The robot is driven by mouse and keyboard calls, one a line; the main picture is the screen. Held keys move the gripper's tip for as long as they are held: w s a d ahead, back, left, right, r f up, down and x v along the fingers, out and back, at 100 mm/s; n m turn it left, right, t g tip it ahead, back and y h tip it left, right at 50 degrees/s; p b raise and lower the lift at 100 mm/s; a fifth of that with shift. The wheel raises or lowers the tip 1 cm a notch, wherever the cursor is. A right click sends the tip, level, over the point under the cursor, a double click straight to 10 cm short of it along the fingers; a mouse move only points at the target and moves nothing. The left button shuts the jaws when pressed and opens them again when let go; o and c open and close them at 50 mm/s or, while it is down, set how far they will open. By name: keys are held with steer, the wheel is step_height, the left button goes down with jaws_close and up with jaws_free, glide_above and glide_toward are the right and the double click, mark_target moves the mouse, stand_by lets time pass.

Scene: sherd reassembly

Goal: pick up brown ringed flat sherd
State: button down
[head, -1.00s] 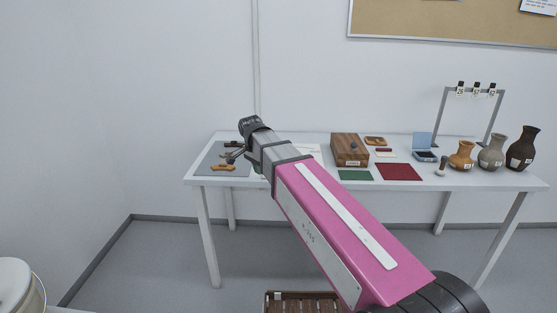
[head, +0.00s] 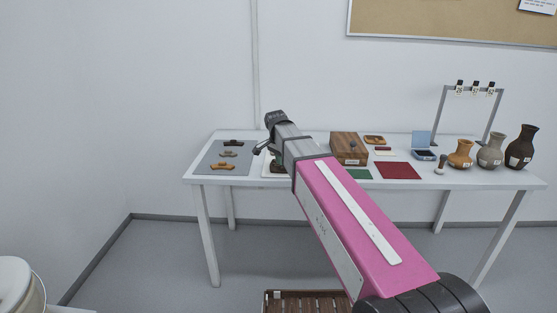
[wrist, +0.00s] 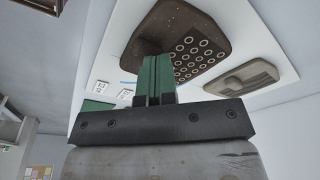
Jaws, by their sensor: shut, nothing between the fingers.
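The brown ringed flat sherd (wrist: 190,42) is dark brown, with rows of pale rings, and lies on a white sheet (wrist: 118,50) in the wrist view. My gripper (wrist: 155,62) has its green fingers together with nothing between them. The fingertips overlap the sherd's near edge in this view and hide a part of it; I cannot tell whether they touch it. In the head view a dark piece (head: 277,168) shows on the white sheet below my wrist, partly hidden by my arm.
A grey-beige sherd (wrist: 243,78) lies close by on the sheet. Left of the sheet, a grey mat (head: 205,163) holds three brownish pieces (head: 222,166). To the right stand a wooden box (head: 347,147), a green mat (head: 358,174), a red mat (head: 398,171) and several vases (head: 491,153).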

steer(key=shift+s+f, duration=0.1)
steer(key=shift+f, duration=0.3)
steer(key=shift+s, duration=0.1)
steer(key=s+a, duration=0.8)
steer(key=shift+a, duration=0.4)
steer(key=shift+w+r, duration=0.1)
steer(key=shift+w+d+r, duration=0.1)
steer(key=shift+d+r, duration=0.05)
steer(key=shift+r, duration=0.65)
